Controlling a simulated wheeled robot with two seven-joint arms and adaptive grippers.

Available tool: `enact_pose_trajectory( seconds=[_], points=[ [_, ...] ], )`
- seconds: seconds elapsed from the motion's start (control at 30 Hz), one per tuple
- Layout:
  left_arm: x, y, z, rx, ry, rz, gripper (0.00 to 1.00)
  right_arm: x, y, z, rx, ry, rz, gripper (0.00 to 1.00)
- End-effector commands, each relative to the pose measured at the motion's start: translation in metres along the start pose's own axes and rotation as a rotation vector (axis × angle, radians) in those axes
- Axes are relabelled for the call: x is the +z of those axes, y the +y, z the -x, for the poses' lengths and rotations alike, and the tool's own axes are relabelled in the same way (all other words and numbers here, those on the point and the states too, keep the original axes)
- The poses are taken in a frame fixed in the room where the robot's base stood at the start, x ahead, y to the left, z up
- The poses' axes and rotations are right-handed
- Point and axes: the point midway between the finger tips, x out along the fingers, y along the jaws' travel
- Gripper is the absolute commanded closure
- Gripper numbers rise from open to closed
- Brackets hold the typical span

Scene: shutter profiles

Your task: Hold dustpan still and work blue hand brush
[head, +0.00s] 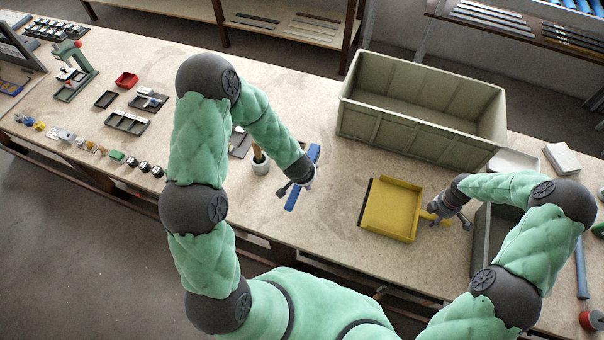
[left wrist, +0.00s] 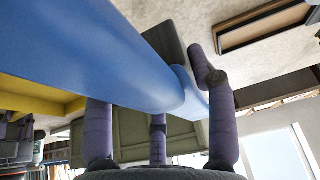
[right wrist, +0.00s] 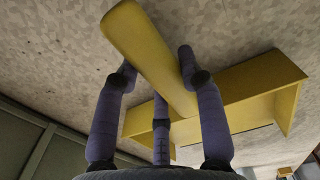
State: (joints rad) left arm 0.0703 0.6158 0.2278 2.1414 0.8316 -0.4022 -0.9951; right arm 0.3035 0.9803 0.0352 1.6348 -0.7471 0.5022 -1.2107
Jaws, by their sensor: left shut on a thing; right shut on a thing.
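The yellow dustpan (head: 390,209) lies on the bench, its handle pointing right. My right gripper (head: 436,215) is shut on the dustpan's handle; the handle (right wrist: 150,55) shows between the fingers in the right wrist view. The blue hand brush (head: 292,198) is left of the dustpan, apart from it. My left gripper (head: 299,186) is shut on the brush, and the blue brush (left wrist: 110,55) lies across the fingers in the left wrist view. The brush's bristles are hard to make out, and I cannot tell whether they touch the bench.
A large grey-green crate (head: 420,125) stands behind the dustpan. A pot (head: 260,165) with a wooden-handled tool is just left of the brush. A grey bin (head: 481,240) is beside my right arm. Bench between brush and dustpan is clear.

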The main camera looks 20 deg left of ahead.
Motion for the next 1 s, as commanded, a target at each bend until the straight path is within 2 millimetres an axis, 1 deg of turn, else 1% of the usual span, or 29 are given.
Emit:
enact_pose_trajectory(
  seconds=[0.03, 0.1, 0.2, 0.5, 0.6, 1.0],
  points=[
    [0.002, 0.010, -0.004, 0.001, 0.000, -0.007, 0.70, 0.000, 0.000, 0.000, 0.000, 0.000, 0.000, 1.00],
    [0.004, 0.019, -0.009, 0.000, 0.000, -0.005, 0.70, 0.000, 0.000, 0.000, 0.000, 0.000, 0.000, 1.00],
    [0.006, 0.025, -0.015, -0.002, 0.001, -0.002, 0.70, 0.000, 0.000, 0.000, 0.000, 0.000, 0.000, 1.00],
    [0.017, 0.025, -0.041, -0.003, 0.001, 0.000, 0.70, 0.000, 0.000, 0.000, 0.000, 0.000, 0.000, 1.00],
    [0.019, 0.025, -0.046, -0.002, 0.001, 0.000, 0.70, 0.000, 0.000, 0.000, 0.001, 0.000, 0.000, 1.00],
    [0.020, 0.025, -0.048, -0.002, 0.003, 0.000, 0.70, 0.000, 0.000, 0.000, 0.000, 0.000, 0.000, 1.00]
  ],
)
